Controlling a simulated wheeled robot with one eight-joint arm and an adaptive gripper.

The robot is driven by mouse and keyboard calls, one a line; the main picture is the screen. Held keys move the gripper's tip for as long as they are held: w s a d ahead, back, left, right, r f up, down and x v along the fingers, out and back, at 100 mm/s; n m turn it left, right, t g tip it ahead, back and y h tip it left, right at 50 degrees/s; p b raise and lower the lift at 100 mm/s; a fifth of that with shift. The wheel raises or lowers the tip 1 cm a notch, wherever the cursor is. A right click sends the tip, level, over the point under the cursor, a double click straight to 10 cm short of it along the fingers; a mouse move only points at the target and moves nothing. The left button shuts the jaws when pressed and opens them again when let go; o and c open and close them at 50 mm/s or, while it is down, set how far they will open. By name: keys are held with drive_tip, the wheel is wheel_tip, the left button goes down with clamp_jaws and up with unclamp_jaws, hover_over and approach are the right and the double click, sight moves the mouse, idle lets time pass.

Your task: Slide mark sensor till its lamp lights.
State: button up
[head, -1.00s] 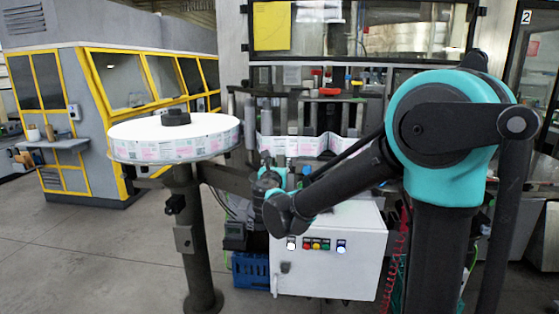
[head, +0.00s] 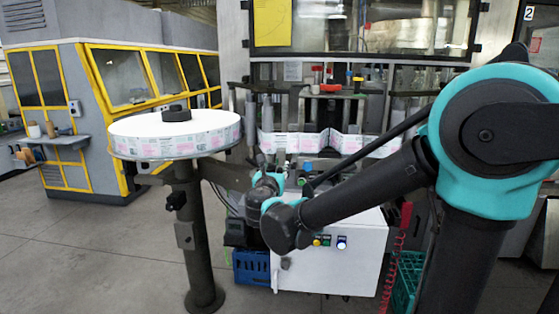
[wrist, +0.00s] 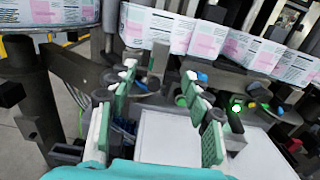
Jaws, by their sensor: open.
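The printed label web (head: 345,143) runs across the machine front; it also crosses the top of the wrist view (wrist: 205,38). In the wrist view my gripper (wrist: 160,76) is open, its two green-padded fingers apart and pointing towards the rail below the web. A grey block (wrist: 158,58) shows between and beyond the fingertips; I cannot tell whether it is the mark sensor. A small bright green-rimmed light (wrist: 237,108) shows right of the right finger; I cannot tell whether it is the sensor's lamp. In the head view my gripper (head: 268,184) is partly hidden by my arm.
A large label reel (head: 175,134) stands on a post at the left. A white cabinet (head: 340,265) with coloured buttons is below the web. Blue (head: 251,268) and green (head: 405,280) crates stand beside it. Floor at the left is clear.

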sight(281, 154)
drive_tip(key=w, duration=1.4)
drive_tip(key=shift+d, duration=0.35)
drive_tip(key=shift+c, duration=0.6)
clamp_jaws()
